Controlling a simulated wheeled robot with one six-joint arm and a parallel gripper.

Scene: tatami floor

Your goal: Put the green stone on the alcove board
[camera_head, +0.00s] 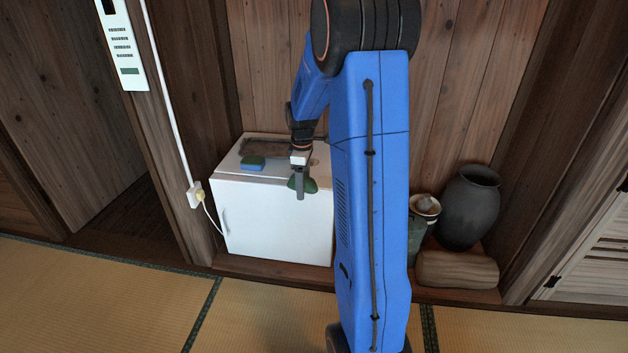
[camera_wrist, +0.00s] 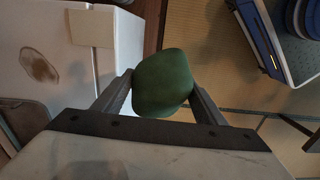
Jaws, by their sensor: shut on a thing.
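The green stone (camera_head: 310,185) is a smooth, dark green lump. My gripper (camera_head: 300,187) is shut on it and holds it in the air before the upper front of the small white fridge. In the wrist view the green stone (camera_wrist: 163,80) sits between the two dark fingers of my gripper (camera_wrist: 161,86). The alcove board (camera_head: 270,275) is the low wooden ledge along the wall. A strip of it shows in front of the fridge, below the stone. My blue arm hides the middle part of the board.
The white fridge (camera_head: 270,220) stands on the board, with a green and blue sponge (camera_head: 253,163) and a dark flat thing (camera_head: 275,146) on top. At right are a dark jar (camera_head: 470,208), a wooden log (camera_head: 456,270) and a smaller pot (camera_head: 425,206). Tatami (camera_head: 100,290) lies in front.

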